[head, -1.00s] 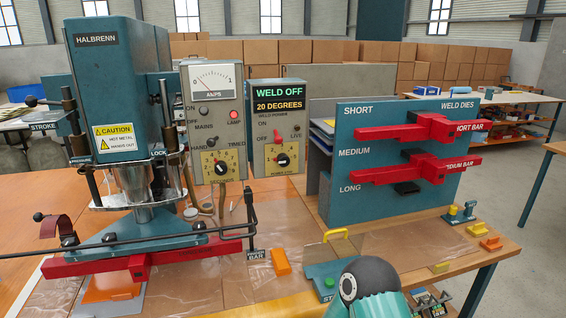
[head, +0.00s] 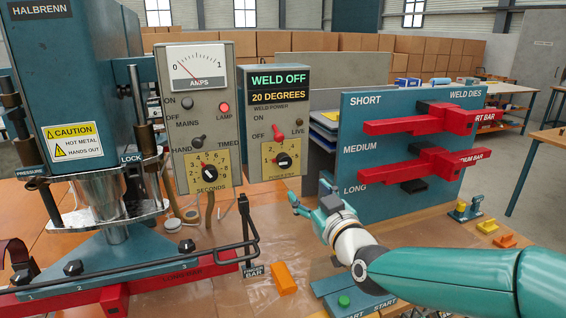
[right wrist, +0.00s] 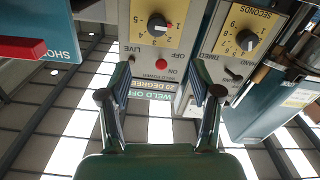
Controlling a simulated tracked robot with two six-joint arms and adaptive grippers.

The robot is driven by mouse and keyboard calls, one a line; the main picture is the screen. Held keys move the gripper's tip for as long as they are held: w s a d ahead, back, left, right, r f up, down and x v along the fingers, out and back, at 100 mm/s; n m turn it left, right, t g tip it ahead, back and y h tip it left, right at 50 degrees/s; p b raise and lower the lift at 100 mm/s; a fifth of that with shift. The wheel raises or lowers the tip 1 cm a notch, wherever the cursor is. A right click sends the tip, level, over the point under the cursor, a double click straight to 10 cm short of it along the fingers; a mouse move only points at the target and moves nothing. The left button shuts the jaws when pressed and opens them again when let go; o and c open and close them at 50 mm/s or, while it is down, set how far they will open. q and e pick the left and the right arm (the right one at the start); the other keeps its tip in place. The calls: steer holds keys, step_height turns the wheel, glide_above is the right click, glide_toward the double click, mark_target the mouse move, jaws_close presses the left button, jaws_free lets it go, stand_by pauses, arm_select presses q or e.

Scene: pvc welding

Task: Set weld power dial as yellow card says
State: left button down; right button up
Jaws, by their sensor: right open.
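The weld power dial (head: 283,160) is a black knob on a yellow scale at the bottom of the right-hand control box (head: 275,120). Its display (head: 278,87) reads WELD OFF, 20 DEGREES. My right gripper (head: 308,192) is open and empty, below and right of the dial, apart from it. In the right wrist view the dial (right wrist: 158,25) appears upside down, beyond the open fingers (right wrist: 163,78) and roughly centred between them. The exact dial setting is too small to read surely. I cannot make out a separate yellow card with a setting. My left gripper is out of view.
The seconds dial (head: 208,170) and amps meter (head: 198,70) are on the box to the left. The weld dies board (head: 400,180) with red bars stands close on the right. An orange block (head: 284,279) and a green start button (head: 344,300) are below.

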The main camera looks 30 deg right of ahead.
mark_target(286, 164)
steer(key=p+x, duration=0.1)
steer(key=x, duration=0.4)
steer(key=p+x, duration=0.2)
steer(key=x, duration=0.4)
steer(key=p+x, duration=0.1)
steer(key=x, duration=0.4)
steer(key=shift+w+d+p, duration=0.1)
steer(key=shift+d+p, duration=0.2)
steer(key=c, duration=1.1)
steer(key=shift+f+m+b, duration=0.2)
steer(key=shift+m+b, duration=0.3)
steer(key=shift+b, duration=0.4)
steer(key=shift+c, duration=0.2)
steer(key=m+b, duration=0.4)
steer(key=b, duration=0.2)
steer(key=shift+m+b, duration=1.2)
steer(key=shift+r+m+b, duration=0.15)
steer(key=shift+m+b, duration=0.4)
steer(key=shift+m, duration=0.25)
